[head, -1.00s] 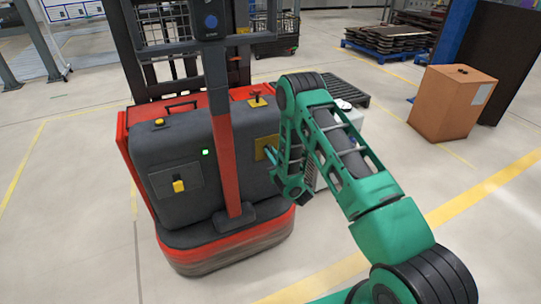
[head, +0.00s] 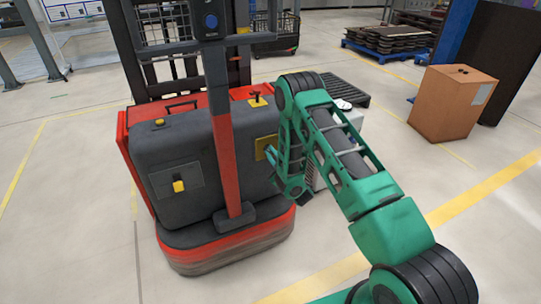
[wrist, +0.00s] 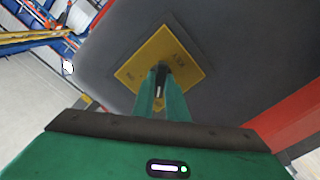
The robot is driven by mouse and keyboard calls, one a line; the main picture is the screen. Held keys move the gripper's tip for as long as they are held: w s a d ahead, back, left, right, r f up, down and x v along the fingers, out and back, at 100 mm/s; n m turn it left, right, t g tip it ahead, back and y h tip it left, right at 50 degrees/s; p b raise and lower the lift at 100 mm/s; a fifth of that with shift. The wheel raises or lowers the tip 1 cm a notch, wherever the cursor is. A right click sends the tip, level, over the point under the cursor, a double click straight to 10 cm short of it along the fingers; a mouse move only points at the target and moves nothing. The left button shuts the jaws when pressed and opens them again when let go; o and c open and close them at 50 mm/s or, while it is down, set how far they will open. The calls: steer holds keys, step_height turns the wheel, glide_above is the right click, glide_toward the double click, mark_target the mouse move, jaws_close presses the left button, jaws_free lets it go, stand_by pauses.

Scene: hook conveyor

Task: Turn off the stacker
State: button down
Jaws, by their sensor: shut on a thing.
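The stacker (head: 170,140) is a grey and red machine with a mast and a red upright bar in front. A yellow key plate (head: 262,148) is on the right of its grey body, partly behind my arm. In the wrist view the same plate (wrist: 188,56) shows tilted, with lettering on it. My gripper (wrist: 161,76) is at the middle of this plate, its green fingers closed on a small dark key (wrist: 160,88). The fingers hide most of the key. No green light shows on the stacker's grey front.
A yellow button (head: 178,186) is on the stacker's front panel. A cardboard box (head: 452,102) stands to the right on the floor. A white container (head: 347,118) is behind my arm, near a dark pallet. The floor at front left is clear.

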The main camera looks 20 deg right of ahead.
stand_by(0.5)
steer(key=c, duration=1.8)
jaws_free()
steer(key=shift+o, duration=0.2)
steer(key=s+d, duration=0.1)
steer(key=s, duration=0.9)
steer(key=shift+s+d, duration=0.2)
steer(key=shift+s, duration=0.15)
